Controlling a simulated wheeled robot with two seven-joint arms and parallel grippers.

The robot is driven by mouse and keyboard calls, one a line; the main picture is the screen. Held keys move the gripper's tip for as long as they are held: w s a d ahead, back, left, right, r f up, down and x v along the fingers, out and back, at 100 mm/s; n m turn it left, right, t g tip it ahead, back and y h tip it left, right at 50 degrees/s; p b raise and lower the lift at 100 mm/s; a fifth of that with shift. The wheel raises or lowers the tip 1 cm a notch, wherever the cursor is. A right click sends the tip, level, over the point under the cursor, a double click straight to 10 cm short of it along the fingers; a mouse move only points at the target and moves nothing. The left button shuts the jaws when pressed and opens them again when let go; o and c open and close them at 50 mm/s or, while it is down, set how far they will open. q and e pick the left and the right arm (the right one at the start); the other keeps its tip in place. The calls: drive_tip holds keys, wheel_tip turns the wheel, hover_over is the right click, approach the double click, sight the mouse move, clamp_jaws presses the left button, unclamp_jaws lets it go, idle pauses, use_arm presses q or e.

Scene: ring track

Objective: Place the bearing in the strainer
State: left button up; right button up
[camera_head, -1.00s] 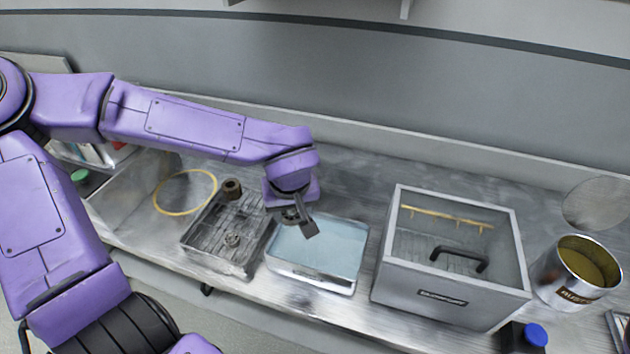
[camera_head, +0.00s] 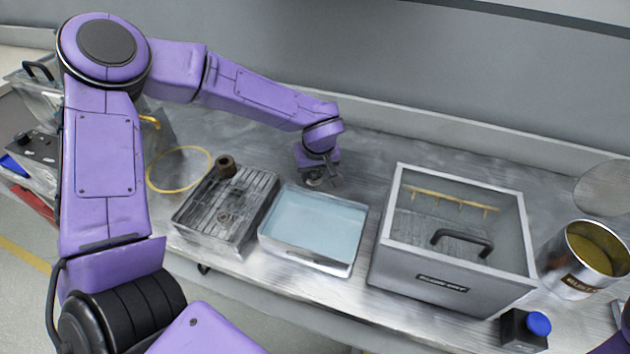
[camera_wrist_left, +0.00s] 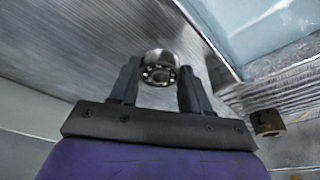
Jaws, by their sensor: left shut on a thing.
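My left gripper (camera_head: 319,180) is low over the counter, just behind the far edge of the blue-filled tray. In the left wrist view its fingers (camera_wrist_left: 160,80) are shut on the bearing (camera_wrist_left: 160,66), a shiny steel ring with balls showing. In the head view the bearing is too small and hidden to make out clearly. I cannot tell for sure which thing is the strainer; a round yellow rim (camera_head: 180,169) at the left and a slatted metal tray (camera_head: 246,234) both show. My right gripper is out of view.
The blue-filled tray (camera_head: 352,231) stands beside the slatted tray. Counter behind the trays is clear.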

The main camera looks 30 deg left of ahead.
sight(316, 177)
use_arm(q)
drive_tip(key=shift+d+x, duration=0.2)
drive_tip(key=shift+x, duration=0.7)
drive_tip(key=shift+d+x, duration=0.15)
drive_tip(key=shift+x, duration=0.75)
drive_tip(key=shift+s+f, duration=0.2)
drive_tip(key=o, duration=1.2)
drive_tip(key=shift+o, duration=0.2)
